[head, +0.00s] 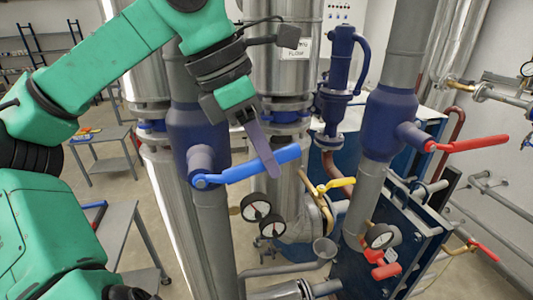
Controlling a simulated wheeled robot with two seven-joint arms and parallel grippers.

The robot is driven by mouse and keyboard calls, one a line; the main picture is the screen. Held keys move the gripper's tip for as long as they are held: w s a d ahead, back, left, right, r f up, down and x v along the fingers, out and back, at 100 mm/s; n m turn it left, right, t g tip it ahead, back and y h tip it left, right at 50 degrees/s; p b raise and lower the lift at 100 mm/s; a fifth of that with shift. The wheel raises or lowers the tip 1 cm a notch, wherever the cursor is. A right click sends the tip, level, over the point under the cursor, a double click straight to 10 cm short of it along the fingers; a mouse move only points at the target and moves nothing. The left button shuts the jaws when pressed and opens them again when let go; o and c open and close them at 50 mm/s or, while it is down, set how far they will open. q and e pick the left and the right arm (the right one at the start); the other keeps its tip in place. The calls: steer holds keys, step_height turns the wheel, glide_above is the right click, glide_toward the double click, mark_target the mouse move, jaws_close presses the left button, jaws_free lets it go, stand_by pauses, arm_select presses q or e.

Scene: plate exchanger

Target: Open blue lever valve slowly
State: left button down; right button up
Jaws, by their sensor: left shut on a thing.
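The blue lever (262,164) sits on the blue valve body (197,130) of a vertical grey pipe left of the middle. It runs from its pivot bolt at the left, up and to the right, across the pipe at a slant. My left gripper (265,160) comes down from above, and its fingers are at the lever's middle, shut on it. The finger partly hides the lever there. My right gripper is not in view.
A red lever (470,144) is on a second blue valve at right. A yellow lever (336,184) and pressure gauges (256,207) are low in the middle. The blue plate exchanger (365,275) stands at lower right. Grey tables (104,135) are at left.

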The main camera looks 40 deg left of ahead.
mark_target(238, 165)
arm_select(q)
steer(key=shift+r+b, duration=0.15)
steer(key=shift+b, duration=0.15)
stand_by(0.7)
steer(key=shift+s+a+r+t+h+b, duration=0.15)
steer(key=shift+r+t+h+b, duration=0.2)
steer(key=shift+t+b, duration=0.35)
steer(key=s+a+r+t+h+b, duration=0.1)
steer(key=t+b, duration=0.1)
steer(key=b, duration=0.2)
steer(key=s+a+r+t+h+b, duration=0.1)
steer(key=s+r+t+h+b, duration=0.1)
steer(key=b, duration=0.2)
steer(key=shift+r+h, duration=0.25)
steer(key=s+a+r+t+h+b, duration=0.2)
steer(key=s+a+t+h+b, duration=0.1)
steer(key=b, duration=0.9)
steer(key=shift+s+a+r+t+h, duration=0.15)
steer(key=shift+s+a+t+h, duration=0.4)
steer(key=shift+s+t, duration=0.95)
steer(key=shift+w+d+t, duration=0.2)
steer(key=shift+w+t, duration=0.1)
